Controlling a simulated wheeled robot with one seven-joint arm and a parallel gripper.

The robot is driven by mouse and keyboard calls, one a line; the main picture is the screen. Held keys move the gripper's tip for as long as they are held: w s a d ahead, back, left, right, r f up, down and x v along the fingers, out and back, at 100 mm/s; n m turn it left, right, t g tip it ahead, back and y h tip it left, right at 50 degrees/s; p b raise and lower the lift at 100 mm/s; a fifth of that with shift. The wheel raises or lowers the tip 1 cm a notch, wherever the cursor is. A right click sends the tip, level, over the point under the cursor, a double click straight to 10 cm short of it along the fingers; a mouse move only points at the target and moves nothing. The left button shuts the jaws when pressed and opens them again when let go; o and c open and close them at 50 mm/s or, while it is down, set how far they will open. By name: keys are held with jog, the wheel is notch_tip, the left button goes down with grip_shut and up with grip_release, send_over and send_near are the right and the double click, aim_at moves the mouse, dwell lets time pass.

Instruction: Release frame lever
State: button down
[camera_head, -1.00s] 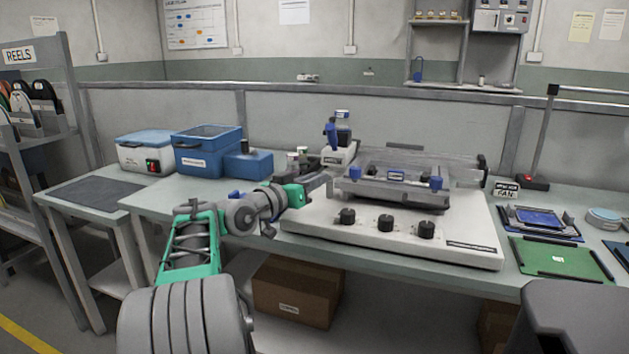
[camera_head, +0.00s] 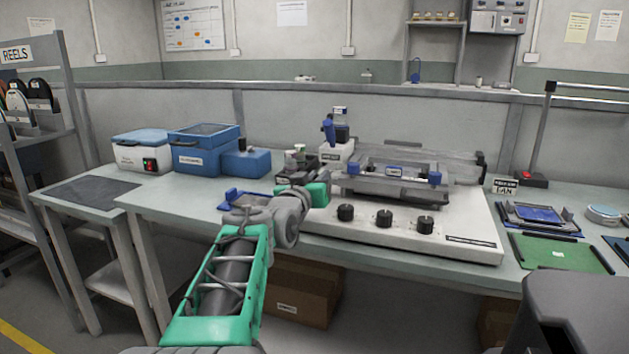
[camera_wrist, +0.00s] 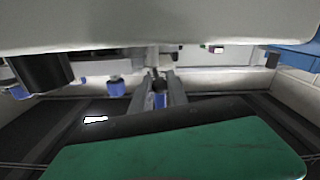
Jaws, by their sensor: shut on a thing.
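The clamp frame (camera_head: 398,180) lies on the white fixture base (camera_head: 455,243). One blue lever (camera_head: 352,167) stands at its left front, another (camera_head: 435,178) at its right. My gripper (camera_head: 297,176) is at the left end of the base, left of the left lever and partly hidden by my arm. In the wrist view its fingers (camera_wrist: 159,92) are shut on a small blue piece (camera_wrist: 160,101). I cannot tell surely which part that piece is. Another blue piece (camera_wrist: 117,87) shows left of the fingers, apart from them.
Several black knobs (camera_head: 385,218) line the base's front. Small bottles (camera_head: 300,150) and a microscope-like device (camera_head: 336,145) stand behind my gripper. Blue bins (camera_head: 204,150) are at the left. A green board (camera_head: 560,254) lies at the right. The table's front left is mostly clear.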

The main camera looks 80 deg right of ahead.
jog(key=s+n+t, duration=0.1)
jog(key=t, duration=0.1)
jog(key=shift+a+n+t, duration=0.1)
jog(key=shift+n+t, duration=0.5)
jog(key=shift+t, duration=0.1)
jog(key=c, duration=1.3)
grip_release()
jog(key=shift+a, duration=0.1)
jog(key=a, duration=0.4)
jog(key=s+a, duration=0.1)
jog(key=a, duration=0.2)
jog(key=shift+r+p, duration=0.1)
jog(key=shift+p, duration=0.3)
jog(key=shift+a, duration=0.25)
